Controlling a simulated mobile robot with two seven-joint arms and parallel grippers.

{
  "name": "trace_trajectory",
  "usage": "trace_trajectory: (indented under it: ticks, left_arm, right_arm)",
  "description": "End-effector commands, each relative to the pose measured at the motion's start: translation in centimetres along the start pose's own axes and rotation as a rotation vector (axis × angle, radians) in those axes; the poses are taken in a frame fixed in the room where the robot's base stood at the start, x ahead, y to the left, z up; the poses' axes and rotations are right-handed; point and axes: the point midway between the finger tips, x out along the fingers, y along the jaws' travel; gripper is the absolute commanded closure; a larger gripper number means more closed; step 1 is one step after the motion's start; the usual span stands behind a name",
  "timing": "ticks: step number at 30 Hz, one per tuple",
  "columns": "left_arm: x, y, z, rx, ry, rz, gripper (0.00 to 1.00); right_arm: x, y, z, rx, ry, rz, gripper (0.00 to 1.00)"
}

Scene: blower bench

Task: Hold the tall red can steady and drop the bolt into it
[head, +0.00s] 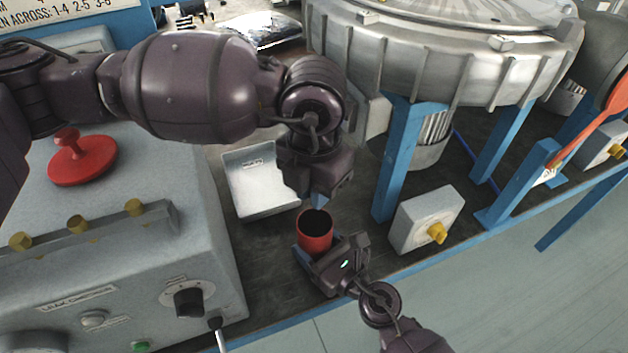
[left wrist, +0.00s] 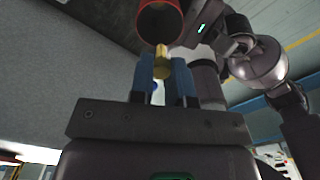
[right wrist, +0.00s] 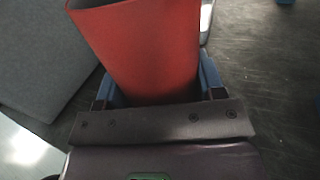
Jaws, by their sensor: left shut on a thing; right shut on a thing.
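The tall red can (head: 315,236) stands on the bench top with its open mouth up and a dark inside. My right gripper (head: 313,258) is shut around the can's side; in the right wrist view the red can (right wrist: 152,50) fills the space between the blue fingers (right wrist: 160,90). My left gripper (head: 318,200) is above the can and points down. In the left wrist view its blue fingers (left wrist: 163,80) are shut on a yellow brass bolt (left wrist: 161,62), with the can's mouth (left wrist: 160,22) just beyond the bolt. The bolt is hidden in the head view.
A white tray (head: 240,195) lies left of the can. A grey control box (head: 225,265) with a red button (head: 82,160) stands at the left. A blue-legged stand (head: 395,165) carries a large metal housing (head: 440,60). A grey box (head: 425,220) with a yellow knob sits right.

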Motion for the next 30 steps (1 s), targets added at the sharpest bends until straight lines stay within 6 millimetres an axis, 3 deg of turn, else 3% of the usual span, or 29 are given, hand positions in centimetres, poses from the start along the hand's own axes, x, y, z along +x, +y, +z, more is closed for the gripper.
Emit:
trace_trajectory:
  ticks: [8,9,15,25,30]
  left_arm:
    - [0.1,0.0,0.0,0.000,0.000,0.000,1.00]
    - [0.1,0.0,0.0,0.000,0.000,0.000,0.82]
    - [0.1,0.0,0.0,0.000,-0.001,0.000,0.53]
    - [-0.2,0.0,0.0,0.000,-0.001,0.000,0.53]
    - [-2.1,0.0,0.1,0.001,-0.003,0.001,0.53]
  right_arm:
    - [0.0,0.0,0.0,0.000,0.000,0.000,0.61]
    - [0.0,0.0,0.0,0.000,0.000,0.000,0.61]
    - [0.0,0.0,0.0,0.000,0.000,0.000,0.61]
    - [0.0,0.0,0.0,0.000,0.000,0.000,0.61]
    - [0.0,0.0,0.0,0.000,0.000,0.000,0.61]
